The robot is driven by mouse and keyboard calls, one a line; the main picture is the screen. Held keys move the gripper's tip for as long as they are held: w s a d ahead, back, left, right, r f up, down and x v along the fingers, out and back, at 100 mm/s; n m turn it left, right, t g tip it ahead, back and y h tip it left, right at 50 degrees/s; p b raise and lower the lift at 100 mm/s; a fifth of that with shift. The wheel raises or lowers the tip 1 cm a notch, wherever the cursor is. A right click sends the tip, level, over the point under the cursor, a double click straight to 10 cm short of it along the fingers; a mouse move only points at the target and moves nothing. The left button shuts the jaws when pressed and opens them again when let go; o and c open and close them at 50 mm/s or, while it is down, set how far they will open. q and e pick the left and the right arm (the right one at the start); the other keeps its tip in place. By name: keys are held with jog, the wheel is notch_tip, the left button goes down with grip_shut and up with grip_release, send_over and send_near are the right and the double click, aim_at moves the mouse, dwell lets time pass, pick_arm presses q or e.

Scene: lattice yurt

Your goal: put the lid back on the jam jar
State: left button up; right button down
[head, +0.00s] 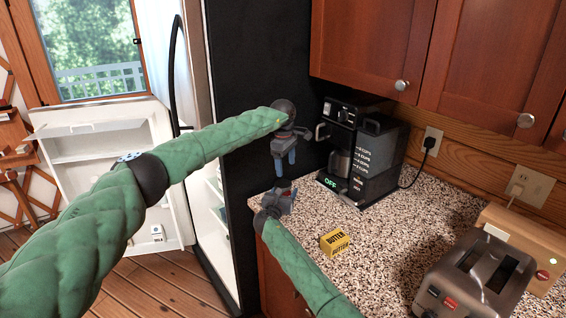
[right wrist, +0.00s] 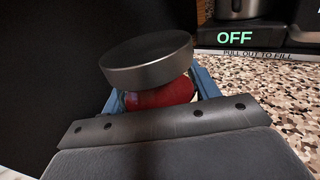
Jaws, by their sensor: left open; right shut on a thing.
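The jam jar (right wrist: 160,95) shows red between the blue fingers of my right gripper (right wrist: 158,100) in the right wrist view. A dark grey round lid (right wrist: 148,62) lies over the jar's top, tilted and off to the left; I cannot tell whether it is seated. In the head view my right gripper (head: 279,197) is low at the counter's left corner, and jar and lid are too small to make out. My left gripper (head: 284,163) is just above it, pointing down, open; I see nothing held in it.
A black coffee maker (head: 375,160) stands right of the grippers. A yellow butter box (head: 334,243) lies on the speckled counter (head: 390,225). A toaster (head: 475,280) is at the front right. The dark fridge side (head: 240,90) is close behind, its door (head: 105,150) open.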

pick_arm(q)
jog(key=n, duration=0.7)
jog(key=shift+r, duration=0.3)
jog(key=n, duration=0.4)
jog(key=shift+a+r, duration=0.1)
jog(key=shift+a, duration=0.05)
jog(key=n, duration=0.8)
jog(key=shift+a, duration=0.15)
jog(key=n, duration=0.4)
jog(key=shift+a, duration=0.1)
jog(key=n, duration=0.4)
jog(key=shift+y, duration=0.3)
jog(key=n, duration=0.4)
jog(key=shift+s, duration=0.1)
